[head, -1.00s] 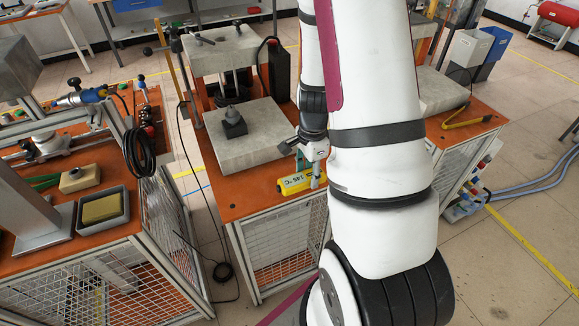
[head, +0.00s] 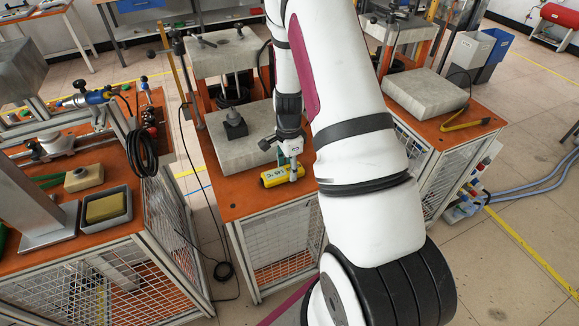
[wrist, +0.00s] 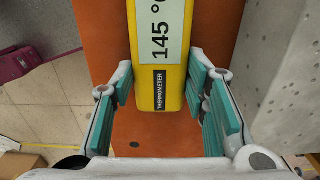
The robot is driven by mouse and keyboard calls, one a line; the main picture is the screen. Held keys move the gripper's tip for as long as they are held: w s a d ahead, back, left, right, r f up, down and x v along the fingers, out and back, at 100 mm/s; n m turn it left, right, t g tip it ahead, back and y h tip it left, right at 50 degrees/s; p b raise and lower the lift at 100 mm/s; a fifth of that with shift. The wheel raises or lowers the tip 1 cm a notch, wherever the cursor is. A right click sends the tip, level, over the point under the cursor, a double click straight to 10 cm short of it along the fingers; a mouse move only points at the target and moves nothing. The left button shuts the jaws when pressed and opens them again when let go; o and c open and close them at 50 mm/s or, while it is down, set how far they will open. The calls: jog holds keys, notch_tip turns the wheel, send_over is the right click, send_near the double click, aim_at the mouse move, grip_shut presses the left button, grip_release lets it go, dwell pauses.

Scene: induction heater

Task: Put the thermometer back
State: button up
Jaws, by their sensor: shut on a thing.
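The thermometer (head: 276,178) is a yellow block with a pale display. In the wrist view the thermometer (wrist: 160,92) shows "145 °C" and a black "THERMOMETER" label. My gripper (head: 293,172) is shut on it, with teal finger pads on both of its long sides. The thermometer is at the front right part of the orange tabletop (head: 240,197), in front of the concrete block. I cannot tell whether it touches the tabletop or is held just above it. Its far end is cut off in the wrist view.
A concrete press block (head: 235,150) with a small dark piece (head: 235,125) on it stands close behind the thermometer. Another orange bench (head: 110,222) with a grey tray (head: 108,220) is at the left. A yellow-handled tool (head: 465,122) lies on the right bench.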

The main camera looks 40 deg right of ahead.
jog(key=shift+f, duration=0.1)
jog(key=o, duration=1.2)
jog(key=shift+o, duration=0.2)
